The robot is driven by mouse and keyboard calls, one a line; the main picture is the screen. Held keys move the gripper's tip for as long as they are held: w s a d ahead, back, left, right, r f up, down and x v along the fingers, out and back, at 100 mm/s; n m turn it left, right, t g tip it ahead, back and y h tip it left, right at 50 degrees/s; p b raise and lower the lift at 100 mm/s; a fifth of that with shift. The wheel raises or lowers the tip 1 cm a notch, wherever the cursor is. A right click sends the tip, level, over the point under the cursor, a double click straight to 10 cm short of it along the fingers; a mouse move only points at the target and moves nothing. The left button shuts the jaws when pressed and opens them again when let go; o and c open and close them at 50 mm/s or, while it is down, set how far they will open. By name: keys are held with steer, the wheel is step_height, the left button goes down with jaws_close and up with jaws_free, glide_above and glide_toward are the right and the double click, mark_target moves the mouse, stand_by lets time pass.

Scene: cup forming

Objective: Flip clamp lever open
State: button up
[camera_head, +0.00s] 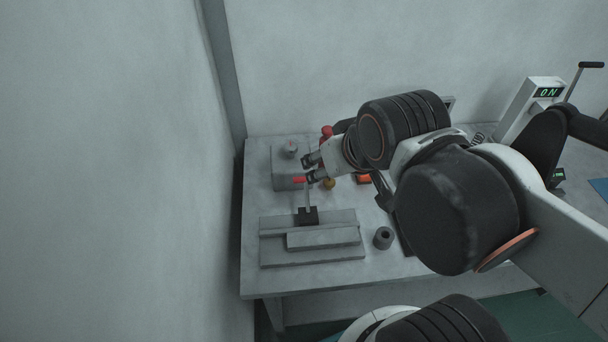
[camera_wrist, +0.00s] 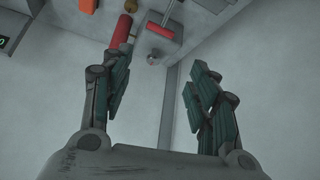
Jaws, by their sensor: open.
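The clamp lever (camera_head: 307,193) is a thin grey rod with a red grip. It stands nearly upright from a black clamp base (camera_head: 307,216) on a stepped grey fixture (camera_head: 270,250). In the wrist view the red grip (camera_wrist: 160,30) lies at the top, beyond the fingertips and between their lines. My gripper (camera_head: 310,168) is open and empty, close beside the grip in the head view. Its spread fingers show in the wrist view (camera_wrist: 158,70). I cannot tell whether a finger touches the grip.
A grey block (camera_head: 281,181) with a silver knob (camera_head: 291,149) stands behind the lever. A red cylinder (camera_head: 326,131), a brass knob (camera_head: 329,183) and an orange item (camera_head: 364,179) are near my gripper. A dark hollow cylinder (camera_head: 384,238) stands right of the fixture. The table's (camera_head: 255,281) front left is clear.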

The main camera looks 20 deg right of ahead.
steer(key=shift+w, duration=0.1)
steer(key=c, duration=0.9)
steer(key=shift+w+r, duration=0.1)
steer(key=shift+w, duration=0.1)
jaws_close()
steer(key=w+d+f+m+g, duration=0.1)
steer(key=w+f+g, duration=0.2)
steer(key=w, duration=0.4)
steer(key=w+f+m+g+p, duration=0.1)
steer(key=w+f+g, duration=0.3)
steer(key=w, duration=0.4)
steer(key=shift+d+f+m+p, duration=0.3)
steer(key=shift+d+f+m, duration=0.1)
steer(key=shift+m, duration=0.1)
